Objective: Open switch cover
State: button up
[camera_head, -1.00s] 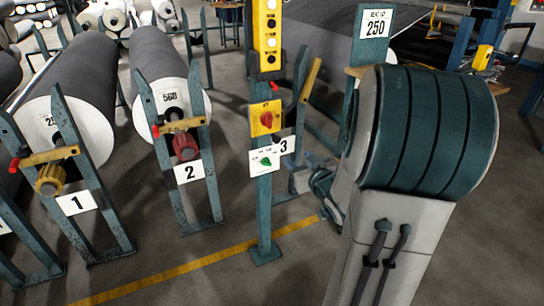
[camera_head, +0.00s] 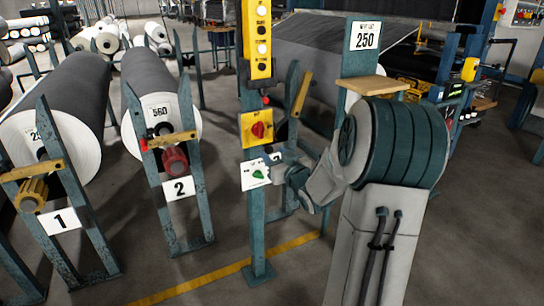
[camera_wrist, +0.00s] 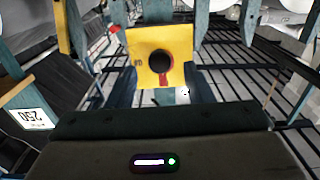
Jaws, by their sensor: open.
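A yellow switch box (camera_head: 257,129) with a red knob is fixed on a teal post. Below it is a white switch plate (camera_head: 255,174) with a green knob. My gripper (camera_head: 277,160) is just right of the white plate and overlaps its right edge in the head view. It is open, with nothing seen in it; whether it touches the plate cannot be told. In the wrist view a yellow plate (camera_wrist: 176,45) with a round black part and some red lies ahead of my gripper (camera_wrist: 163,88). I cannot tell which part is the cover.
A tall yellow button panel (camera_head: 258,40) is above the switches. Grey rolls (camera_head: 160,75) on teal stands are at the left. A wooden shelf (camera_head: 374,85) and a 250 sign (camera_head: 365,36) are behind my arm. A yellow line (camera_head: 220,273) crosses open floor in front.

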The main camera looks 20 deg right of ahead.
jog(key=shift+w, duration=0.95)
jog(key=shift+c, duration=0.3)
grip_shut()
jog(key=shift+r, duration=0.15)
